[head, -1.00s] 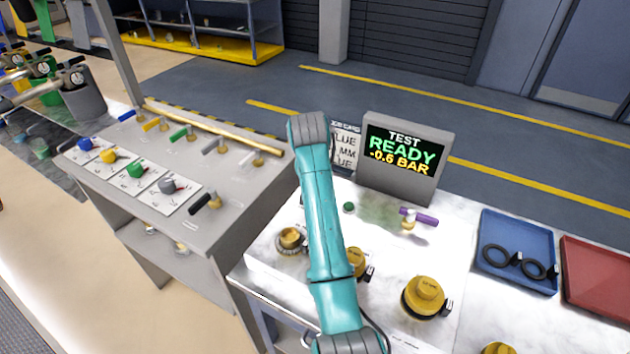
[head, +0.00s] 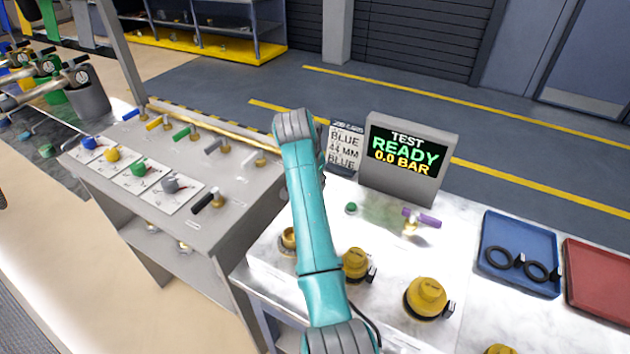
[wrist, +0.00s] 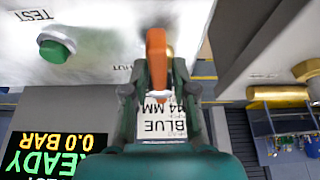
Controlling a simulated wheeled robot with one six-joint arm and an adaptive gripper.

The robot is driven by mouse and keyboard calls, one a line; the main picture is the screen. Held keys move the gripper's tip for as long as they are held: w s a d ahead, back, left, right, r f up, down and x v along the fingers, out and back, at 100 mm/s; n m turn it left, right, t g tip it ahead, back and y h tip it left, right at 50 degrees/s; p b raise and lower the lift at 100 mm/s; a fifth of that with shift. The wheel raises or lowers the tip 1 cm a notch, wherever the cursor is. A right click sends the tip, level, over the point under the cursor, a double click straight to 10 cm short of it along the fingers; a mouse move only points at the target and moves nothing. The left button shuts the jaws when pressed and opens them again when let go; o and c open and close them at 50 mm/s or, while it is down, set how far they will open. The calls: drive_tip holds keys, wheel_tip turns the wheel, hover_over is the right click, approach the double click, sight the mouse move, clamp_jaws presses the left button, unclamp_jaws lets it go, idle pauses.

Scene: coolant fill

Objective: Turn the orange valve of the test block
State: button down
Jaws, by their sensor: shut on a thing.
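The orange valve handle (wrist: 156,50) of the test block shows in the wrist view, pointing down the picture between my fingers. A little brass shows beside it. My gripper (wrist: 158,76) is shut on the orange handle, one dark green finger on each side. In the head view my teal arm hides the gripper and the orange valve. The test block's display (head: 405,152) reads TEST READY, 0.0 BAR. A green button (head: 351,208) sits on the block, and it also shows in the wrist view (wrist: 57,46).
A purple-handled valve (head: 422,218) and several yellow-capped fittings, one at the front (head: 427,297), stand right of my arm. A sign (head: 345,147) reading BLUE 44 MM BLUE stands beside the display. A blue tray (head: 518,252) and a red tray (head: 600,285) lie at the right.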

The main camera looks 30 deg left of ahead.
drive_tip(key=c, duration=0.9)
unclamp_jaws()
drive_tip(key=v, duration=1.2)
